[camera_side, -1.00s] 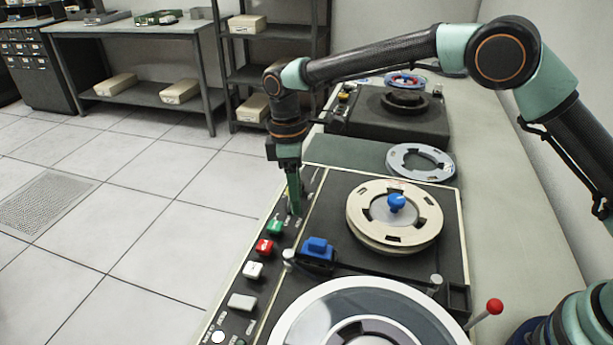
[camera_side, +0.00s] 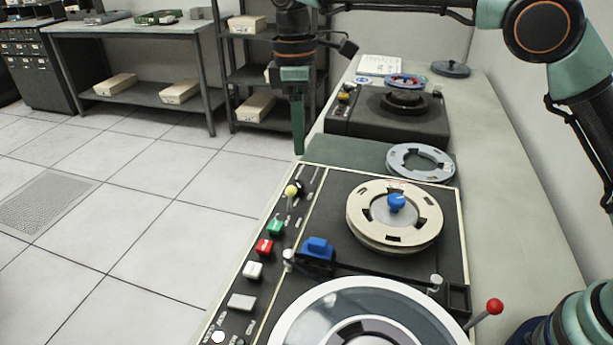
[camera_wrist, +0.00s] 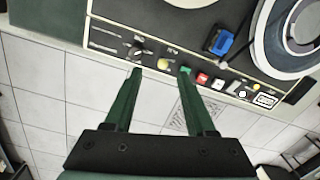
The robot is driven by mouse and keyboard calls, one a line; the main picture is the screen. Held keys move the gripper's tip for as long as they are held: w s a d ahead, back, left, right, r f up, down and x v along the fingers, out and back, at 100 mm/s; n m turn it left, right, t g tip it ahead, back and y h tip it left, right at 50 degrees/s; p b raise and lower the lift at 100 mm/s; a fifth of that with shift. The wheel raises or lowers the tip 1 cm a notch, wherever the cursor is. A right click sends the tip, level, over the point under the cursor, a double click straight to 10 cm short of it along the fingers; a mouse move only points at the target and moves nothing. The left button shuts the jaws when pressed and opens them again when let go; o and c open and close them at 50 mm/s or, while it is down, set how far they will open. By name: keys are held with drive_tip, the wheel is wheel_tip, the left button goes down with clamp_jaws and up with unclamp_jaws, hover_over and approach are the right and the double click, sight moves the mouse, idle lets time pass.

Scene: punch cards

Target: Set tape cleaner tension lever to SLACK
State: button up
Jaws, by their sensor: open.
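A small lever with a yellow ball knob (camera_side: 291,190) stands at the far end of the tape deck's control panel; it also shows in the wrist view (camera_wrist: 163,63). A black knob (camera_wrist: 136,50) sits beside it. Another lever with a red ball (camera_side: 495,306) leans up and right at the deck's near right. I cannot tell which lever is the tension lever; the labels are too small to read. My gripper (camera_side: 298,148) has green fingers pointing down, above the panel's far end. In the wrist view it (camera_wrist: 161,76) is open and empty.
A green (camera_side: 275,227), a red and several white buttons run along the panel's left edge. A blue block (camera_side: 318,248), a cream reel (camera_side: 372,228) and a large near reel occupy the deck. A second machine (camera_side: 385,125) stands behind. Open floor lies left.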

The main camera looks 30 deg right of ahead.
drive_tip(key=s+d+r+m+t, duration=0.2)
drive_tip(key=s+d+r+m, duration=0.3)
drive_tip(key=d, duration=0.5)
drive_tip(key=s+d+m+t, duration=0.3)
drive_tip(key=s+d+m, duration=0.2)
drive_tip(key=s+d, duration=0.3)
drive_tip(key=shift+s+d+y, duration=0.2)
drive_tip(key=shift+s+y, duration=0.1)
drive_tip(key=shift+s, duration=0.95)
drive_tip(key=g, duration=0.5)
hover_over(291, 187)
wheel_tip(291, 187, down, 6)
drive_tip(key=shift+n+t, duration=0.3)
drive_tip(key=shift+n, duration=0.1)
wheel_tip(291, 187, down, 11)
drive_tip(key=shift+f, duration=0.2)
